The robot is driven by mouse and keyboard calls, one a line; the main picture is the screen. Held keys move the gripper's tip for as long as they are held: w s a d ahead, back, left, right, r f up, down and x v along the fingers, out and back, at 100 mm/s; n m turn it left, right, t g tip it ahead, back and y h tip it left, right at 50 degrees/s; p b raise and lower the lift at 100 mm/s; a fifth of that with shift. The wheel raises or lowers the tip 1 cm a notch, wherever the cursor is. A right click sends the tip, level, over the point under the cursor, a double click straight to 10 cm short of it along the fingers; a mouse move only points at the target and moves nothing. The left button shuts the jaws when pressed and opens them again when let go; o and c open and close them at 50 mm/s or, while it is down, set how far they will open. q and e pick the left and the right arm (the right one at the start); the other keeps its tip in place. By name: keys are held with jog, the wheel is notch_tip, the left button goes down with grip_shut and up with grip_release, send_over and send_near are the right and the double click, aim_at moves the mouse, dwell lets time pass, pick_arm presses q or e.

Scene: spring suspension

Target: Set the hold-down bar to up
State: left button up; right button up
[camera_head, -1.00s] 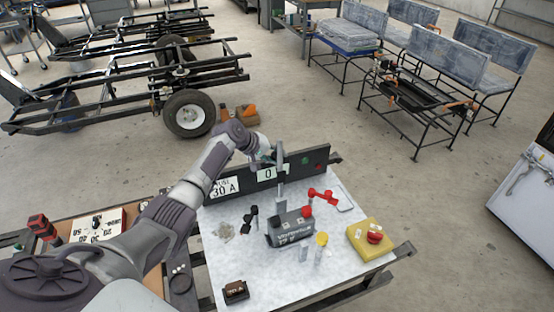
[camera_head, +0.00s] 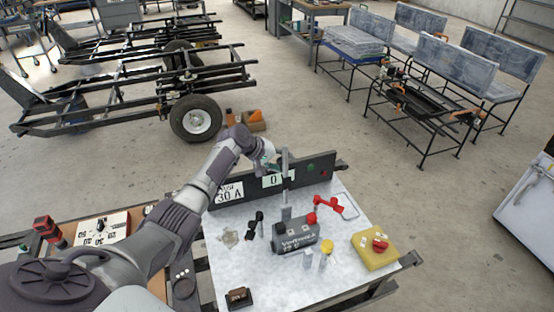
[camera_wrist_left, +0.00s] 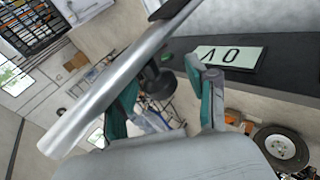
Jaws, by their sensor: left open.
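The hold-down bar (camera_head: 285,166) is a grey upright bar that rises above the grey battery (camera_head: 296,240) on the white-topped bench. In the left wrist view the bar (camera_wrist_left: 115,80) runs diagonally, close to the camera, across the left finger. My left gripper (camera_head: 272,160) is beside the bar's upper part, at its left, above the black panel. In the left wrist view the gripper's (camera_wrist_left: 165,90) two teal fingers are apart. A dark round part (camera_wrist_left: 157,80) shows between them. I cannot tell whether the bar is touched. My right gripper is out of view.
The black panel (camera_head: 314,169) stands along the bench's back edge. A red clamp (camera_head: 330,202), a black clamp (camera_head: 256,222) and a yellow box with a red button (camera_head: 373,251) lie around the battery. A small fuse block (camera_head: 239,297) is at the front.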

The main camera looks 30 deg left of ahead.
pick_arm(q)
jog(key=v, duration=1.2)
jog(key=shift+f, duration=0.15)
